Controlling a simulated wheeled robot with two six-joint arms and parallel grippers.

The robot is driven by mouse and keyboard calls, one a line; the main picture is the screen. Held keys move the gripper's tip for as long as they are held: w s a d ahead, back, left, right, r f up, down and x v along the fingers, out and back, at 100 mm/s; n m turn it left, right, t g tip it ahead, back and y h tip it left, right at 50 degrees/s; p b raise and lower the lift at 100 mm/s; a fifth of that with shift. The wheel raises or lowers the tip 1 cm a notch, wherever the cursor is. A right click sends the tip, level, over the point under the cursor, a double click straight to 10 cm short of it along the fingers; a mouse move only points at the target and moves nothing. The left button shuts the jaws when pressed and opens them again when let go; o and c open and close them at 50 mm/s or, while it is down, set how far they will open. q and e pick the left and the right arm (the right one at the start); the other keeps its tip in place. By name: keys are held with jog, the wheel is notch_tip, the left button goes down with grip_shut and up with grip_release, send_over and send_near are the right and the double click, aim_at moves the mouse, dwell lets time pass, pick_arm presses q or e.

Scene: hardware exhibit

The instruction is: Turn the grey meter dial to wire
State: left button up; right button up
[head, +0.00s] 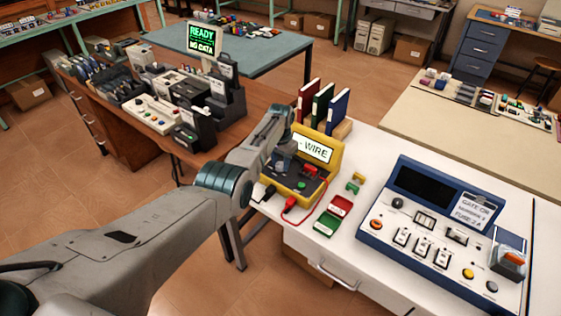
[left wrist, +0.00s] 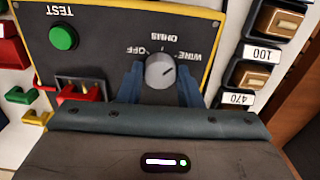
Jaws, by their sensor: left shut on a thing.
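The grey meter dial (left wrist: 160,70) is on the dark panel of the yellow meter (head: 330,143). In the left wrist view its labels are upside down: OFF on the left, OHMS above, WIRE on the right. The dial's dark mark points up and right, toward WIRE. The meter's display (head: 313,150) reads "- WIRE". My left gripper (left wrist: 160,84) has its two blue fingers on either side of the dial, shut on it. In the head view my left gripper (head: 284,166) hides the dial. My right gripper is not in view.
A green TEST button (left wrist: 63,37) is on the same panel. Red and black leads (head: 289,203) lie at the meter's front. Books (head: 322,102) stand behind it. A blue power unit (head: 428,225) stands to the right on the white bench (head: 345,240).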

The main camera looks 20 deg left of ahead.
aim_at(281, 164)
pick_arm(q)
jog(key=shift+m, duration=0.3)
jog(key=o, duration=1)
jog(key=shift+r, duration=0.15)
jog(key=shift+r, duration=0.25)
notch_tip(281, 164, up, 10)
jog(key=shift+r+b, duration=0.1)
jog(key=shift+b, duration=0.4)
